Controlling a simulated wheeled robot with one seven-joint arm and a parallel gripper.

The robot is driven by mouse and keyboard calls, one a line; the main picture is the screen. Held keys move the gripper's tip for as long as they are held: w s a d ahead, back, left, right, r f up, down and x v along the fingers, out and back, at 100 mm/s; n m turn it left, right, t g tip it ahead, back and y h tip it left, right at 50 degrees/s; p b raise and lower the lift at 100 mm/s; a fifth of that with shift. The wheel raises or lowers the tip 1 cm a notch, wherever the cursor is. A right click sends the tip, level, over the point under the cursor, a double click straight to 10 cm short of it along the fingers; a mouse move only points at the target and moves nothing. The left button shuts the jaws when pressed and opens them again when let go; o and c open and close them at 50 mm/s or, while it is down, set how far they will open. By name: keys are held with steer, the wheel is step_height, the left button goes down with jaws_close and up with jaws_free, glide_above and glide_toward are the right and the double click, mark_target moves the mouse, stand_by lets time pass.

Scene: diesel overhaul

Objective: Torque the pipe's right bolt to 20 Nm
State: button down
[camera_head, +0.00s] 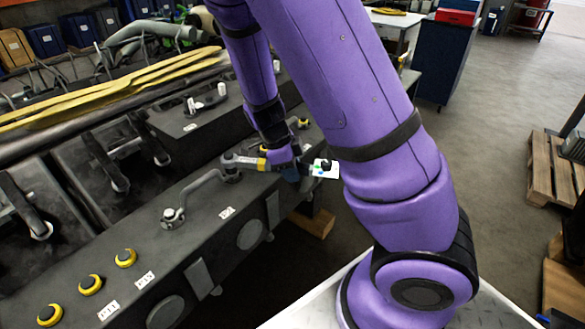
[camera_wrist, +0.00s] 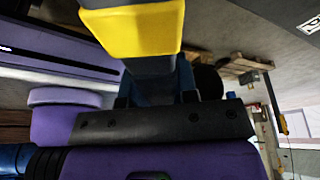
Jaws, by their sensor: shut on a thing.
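The pipe (camera_head: 200,190) is a short grey bent tube on top of the dark engine block. Its left bolt (camera_head: 171,214) shows at the near flange. The right bolt, at the far flange, is hidden under the head of a torque wrench (camera_head: 240,160). My gripper (camera_head: 285,166) is shut on the wrench handle and holds it roughly level, to the right of the right bolt. The wrench head appears to sit over that bolt; full seating cannot be told. The wrench's yellow band (camera_wrist: 140,30) fills the top of the wrist view.
The engine block (camera_head: 200,255) has yellow-ringed ports (camera_head: 125,258) and white labels on top. Yellow rails (camera_head: 120,88) lie behind it. Wooden pallets (camera_head: 555,165) stand on the floor at the right. A dark blue cabinet (camera_head: 445,60) stands at the back.

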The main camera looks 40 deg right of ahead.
steer(key=shift+s+a, duration=0.15)
steer(key=shift+a, duration=0.1)
steer(key=shift+s+a, duration=0.25)
steer(key=shift+a, duration=0.1)
stand_by(0.5)
steer(key=shift+s+a+m, duration=0.25)
steer(key=shift+m, duration=0.25)
steer(key=shift+s+a, duration=0.1)
steer(key=shift+s+a+m, duration=0.15)
steer(key=shift+a+m, duration=0.1)
steer(key=shift+m, duration=0.05)
steer(key=shift+a, duration=0.1)
stand_by(0.3)
steer(key=shift+s+a+m+g+y, duration=0.25)
steer(key=shift+a+m+g+y, duration=0.05)
stand_by(0.4)
